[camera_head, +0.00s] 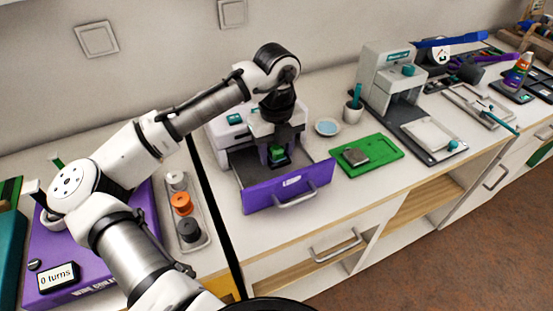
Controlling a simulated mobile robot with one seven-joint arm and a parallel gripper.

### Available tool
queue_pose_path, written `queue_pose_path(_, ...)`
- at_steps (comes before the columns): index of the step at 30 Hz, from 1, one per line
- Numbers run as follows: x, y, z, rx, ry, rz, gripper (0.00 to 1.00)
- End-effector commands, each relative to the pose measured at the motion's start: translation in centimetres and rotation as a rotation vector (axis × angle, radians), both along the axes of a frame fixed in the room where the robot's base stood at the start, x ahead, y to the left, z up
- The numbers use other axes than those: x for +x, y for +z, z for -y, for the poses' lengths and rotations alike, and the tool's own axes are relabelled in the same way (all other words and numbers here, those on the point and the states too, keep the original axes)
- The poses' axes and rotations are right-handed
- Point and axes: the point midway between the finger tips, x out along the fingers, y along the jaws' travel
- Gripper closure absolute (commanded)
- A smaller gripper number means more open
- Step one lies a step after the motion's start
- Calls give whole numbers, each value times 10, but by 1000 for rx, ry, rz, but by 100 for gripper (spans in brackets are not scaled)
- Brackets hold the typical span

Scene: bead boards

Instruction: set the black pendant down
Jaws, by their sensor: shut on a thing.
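My gripper (278,156) points down over the open purple-fronted drawer (290,188) of a white and grey machine (229,127). It is shut, with its fingertips low between the drawer's walls. A small green piece shows at the fingertips. The black pendant is too small and dark to make out; what is between the jaws is mostly hidden by the gripper. I cannot tell whether it touches the drawer floor.
Right of the drawer lie a green tray (388,148) with a grey-brown block (355,157), a pale blue dish (326,127) and a white cup (352,111). A press (388,75) stands farther right. Left are spools in a tray (201,240) and a purple winding board (52,290).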

Motion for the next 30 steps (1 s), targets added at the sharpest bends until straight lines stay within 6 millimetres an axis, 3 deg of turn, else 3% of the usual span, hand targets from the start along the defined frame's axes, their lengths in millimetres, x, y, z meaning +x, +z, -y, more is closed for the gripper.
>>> queue_pose_path(8, -1, -34, 0, -1, 0, -2, 76)
queue_pose_path(19, 0, -40, 0, -2, 0, 0, 76)
queue_pose_path(20, 0, -40, 0, -1, 0, -1, 52)
queue_pose_path(24, 0, -39, 0, -1, 0, 0, 34)
queue_pose_path(30, 0, -39, 0, -1, 0, 0, 32)
